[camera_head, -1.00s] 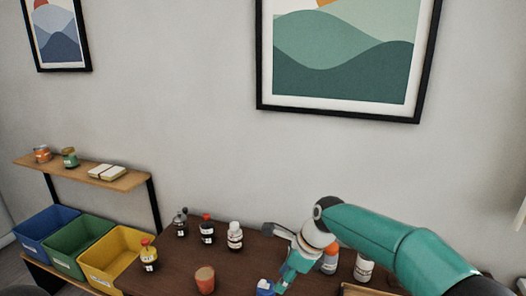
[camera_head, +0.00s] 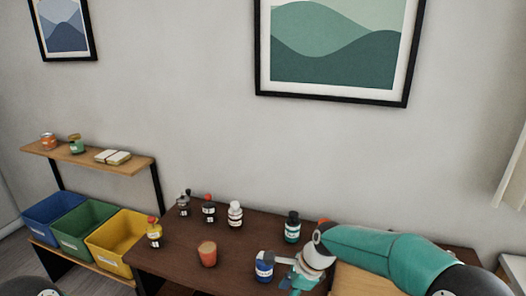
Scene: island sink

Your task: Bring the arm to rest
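My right arm, teal, comes in from the right over the brown table (camera_head: 180,262). My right gripper (camera_head: 297,284) points down at the table's front, cut by the bottom edge of the picture. Its fingertips are not clear, so I cannot tell whether it is open or shut. A blue bottle with a white label (camera_head: 264,268) stands upright just left of it; I cannot tell if they touch. My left gripper is not in view.
An orange cup (camera_head: 207,254), a dark green bottle (camera_head: 292,227), a white-capped bottle (camera_head: 235,214) and other bottles stand on the table. A yellow-bodied bottle (camera_head: 154,233) is near the left edge. Blue (camera_head: 50,236), green and yellow bins are at left, below a wall shelf (camera_head: 90,168).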

